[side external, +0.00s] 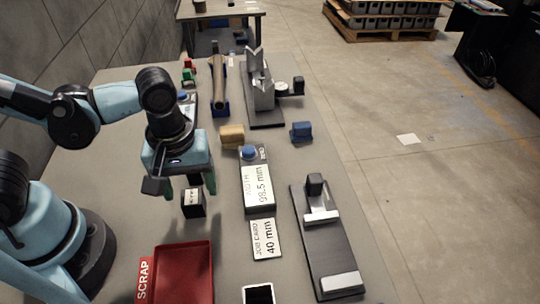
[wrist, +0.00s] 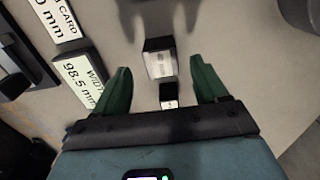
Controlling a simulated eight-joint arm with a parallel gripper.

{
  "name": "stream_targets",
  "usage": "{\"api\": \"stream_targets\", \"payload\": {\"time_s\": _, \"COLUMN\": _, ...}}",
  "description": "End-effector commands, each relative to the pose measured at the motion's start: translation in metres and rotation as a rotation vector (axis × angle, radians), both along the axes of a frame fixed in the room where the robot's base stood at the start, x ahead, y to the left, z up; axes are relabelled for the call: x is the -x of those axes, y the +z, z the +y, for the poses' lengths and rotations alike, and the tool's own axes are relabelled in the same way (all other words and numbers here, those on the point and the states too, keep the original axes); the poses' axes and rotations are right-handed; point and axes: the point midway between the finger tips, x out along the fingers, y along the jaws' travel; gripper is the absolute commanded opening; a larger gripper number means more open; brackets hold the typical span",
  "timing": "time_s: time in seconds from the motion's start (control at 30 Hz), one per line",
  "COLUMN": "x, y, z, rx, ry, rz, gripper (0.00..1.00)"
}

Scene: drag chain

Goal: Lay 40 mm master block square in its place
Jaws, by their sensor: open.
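A small dark block with a pale, lettered face (side external: 194,204) is just below my gripper in the side view; the lettering is too small to read. In the wrist view a dark block with a pale metallic face (wrist: 160,63) lies between the green fingertips. A smaller dark block with a white label (wrist: 169,96) shows nearer the palm; I cannot tell which of the two is the 40 mm master block. My gripper (side external: 190,187) is open, its fingers either side of the blocks with gaps visible in the wrist view (wrist: 160,68). No marked place for the block is clearly identifiable.
A job card reading 40 mm (side external: 265,239) and a width display reading 98.5 mm (side external: 257,186) lie right of my gripper. A red scrap tray (side external: 184,274) is in front. A slide fixture (side external: 325,245) stands at right, a V-shaped stand (side external: 262,95) at the back.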

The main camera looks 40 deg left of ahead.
Motion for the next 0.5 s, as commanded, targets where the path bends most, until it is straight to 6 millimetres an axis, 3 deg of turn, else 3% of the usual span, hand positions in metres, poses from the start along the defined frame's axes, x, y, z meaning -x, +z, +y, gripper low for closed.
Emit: {"api": "stream_targets", "payload": {"time_s": 0.5, "x": 0.002, "y": -0.038, "z": 0.000, "rx": 0.000, "ry": 0.000, "rz": -0.003, "gripper": 0.72}}
